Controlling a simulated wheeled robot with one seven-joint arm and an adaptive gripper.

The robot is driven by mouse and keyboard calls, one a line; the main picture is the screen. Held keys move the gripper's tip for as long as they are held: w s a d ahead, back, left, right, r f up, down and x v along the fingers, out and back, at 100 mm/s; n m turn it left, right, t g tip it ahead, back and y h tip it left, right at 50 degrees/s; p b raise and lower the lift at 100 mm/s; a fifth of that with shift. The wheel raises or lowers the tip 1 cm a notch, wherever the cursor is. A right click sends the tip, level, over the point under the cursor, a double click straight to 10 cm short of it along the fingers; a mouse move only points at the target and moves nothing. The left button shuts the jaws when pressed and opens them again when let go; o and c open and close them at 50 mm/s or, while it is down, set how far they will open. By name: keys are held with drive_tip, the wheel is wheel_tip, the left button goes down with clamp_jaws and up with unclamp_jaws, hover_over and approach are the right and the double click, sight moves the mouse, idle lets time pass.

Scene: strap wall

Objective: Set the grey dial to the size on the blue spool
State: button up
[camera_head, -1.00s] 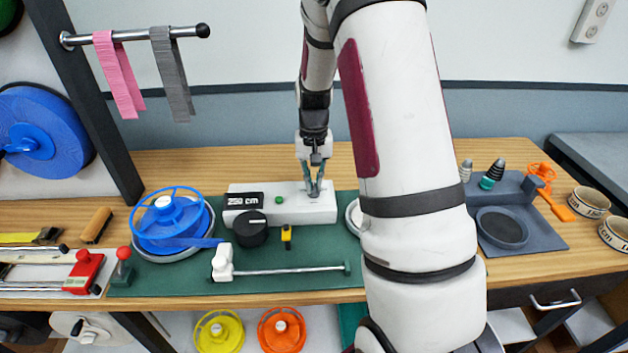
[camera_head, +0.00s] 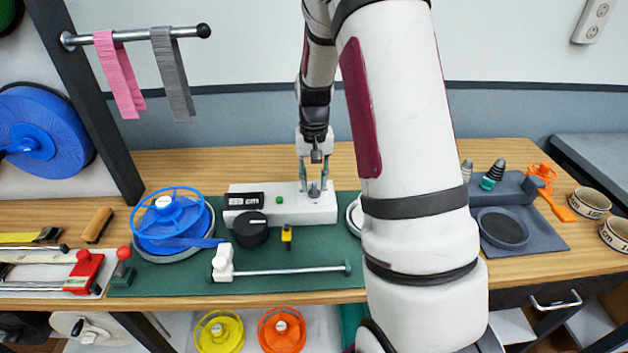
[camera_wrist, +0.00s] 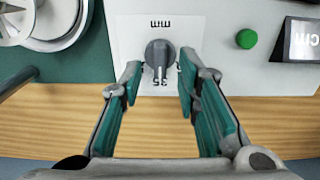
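The grey dial (camera_wrist: 159,54) shows in the wrist view on a white plate with dark markings around it, some partly hidden; one below it looks like an upside-down 25. My gripper (camera_wrist: 159,78) is open, its teal-padded fingers on either side of the dial's near end, with nothing visibly gripped. In the head view my gripper (camera_head: 314,187) is over the right end of the white box (camera_head: 290,212). The blue spool (camera_head: 170,221) lies left of that box on a round holder; I cannot read a size on it.
A display (camera_head: 244,200), green button (camera_wrist: 246,38) and black knob (camera_head: 250,229) are left of my gripper in the head view. A white-handled rod (camera_head: 290,270) lies in front. A grey tray (camera_head: 540,243) is at right. A larger blue reel (camera_head: 40,140) hangs at left.

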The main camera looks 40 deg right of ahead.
sight(314, 185)
wheel_tip(314, 185, up, 11)
idle(0.4)
drive_tip(key=shift+r, duration=0.15)
drive_tip(key=s+a+r+n+t, duration=0.2)
drive_tip(key=s+a+r+n, duration=0.1)
drive_tip(key=s+a+r, duration=0.9)
drive_tip(key=s+a+f+n+t, duration=0.1)
drive_tip(key=s+a+n+t, duration=0.1)
drive_tip(key=s+a, duration=0.6)
drive_tip(key=s+n, duration=0.1)
drive_tip(key=s, duration=0.2)
drive_tip(key=shift+s+a+n+t, duration=0.15)
drive_tip(key=shift+s+n+t, duration=0.1)
drive_tip(key=shift+n+t, duration=0.15)
